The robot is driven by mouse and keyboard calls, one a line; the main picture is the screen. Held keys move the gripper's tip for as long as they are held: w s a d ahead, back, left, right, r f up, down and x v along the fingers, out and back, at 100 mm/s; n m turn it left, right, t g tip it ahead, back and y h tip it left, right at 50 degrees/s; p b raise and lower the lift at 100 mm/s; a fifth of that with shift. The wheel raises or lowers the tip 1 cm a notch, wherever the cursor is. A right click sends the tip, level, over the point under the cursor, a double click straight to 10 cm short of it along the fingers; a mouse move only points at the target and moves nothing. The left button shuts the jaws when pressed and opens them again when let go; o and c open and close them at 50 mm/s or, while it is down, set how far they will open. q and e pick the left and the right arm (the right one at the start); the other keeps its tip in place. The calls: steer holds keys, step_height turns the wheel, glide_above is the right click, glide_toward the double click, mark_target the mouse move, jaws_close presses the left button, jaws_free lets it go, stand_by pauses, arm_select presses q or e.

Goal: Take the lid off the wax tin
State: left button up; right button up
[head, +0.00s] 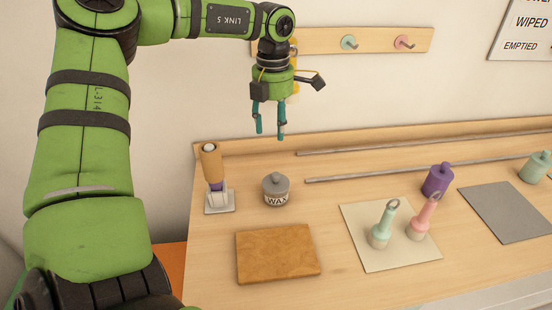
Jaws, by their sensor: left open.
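The wax tin (276,198) stands upright on the wooden bench, with a label reading WAX. Its grey lid (275,182), with a round knob on top, sits on the tin. My left gripper (269,135) is open and empty, fingers pointing down. In the head view it appears above the tin, clearly apart from it; the exact depth between them is hard to judge. My right gripper is not in view.
A wooden-handled tool on a small stand (212,178) is left of the tin. A brown board (277,254) lies in front. A cream mat (375,262) holds two ringed pieces. A purple jar (438,180) and grey mat (506,213) are right. Metal rods (400,168) lie behind.

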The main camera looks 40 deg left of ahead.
arm_select(q)
steer(key=b, duration=0.5)
glide_above(276, 174)
steer(key=f, duration=0.8)
steer(key=shift+w+a, duration=0.1)
steer(key=shift+a, duration=0.2)
steer(key=shift+a+f+b, duration=0.1)
steer(key=shift+f+b, duration=0.2)
steer(key=shift+b, duration=0.15)
steer(key=shift+f, duration=0.8)
steer(key=f+p, duration=0.1)
steer(key=f, duration=0.1)
steer(key=d+f+p, duration=0.1)
steer(key=f, duration=0.1)
steer(key=shift+s+f, duration=0.2)
steer(key=shift+f, duration=0.5)
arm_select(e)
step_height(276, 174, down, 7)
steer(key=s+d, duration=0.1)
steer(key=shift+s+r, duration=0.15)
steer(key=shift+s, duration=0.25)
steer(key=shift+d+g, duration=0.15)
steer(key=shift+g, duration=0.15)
arm_select(q)
steer(key=c, duration=1)
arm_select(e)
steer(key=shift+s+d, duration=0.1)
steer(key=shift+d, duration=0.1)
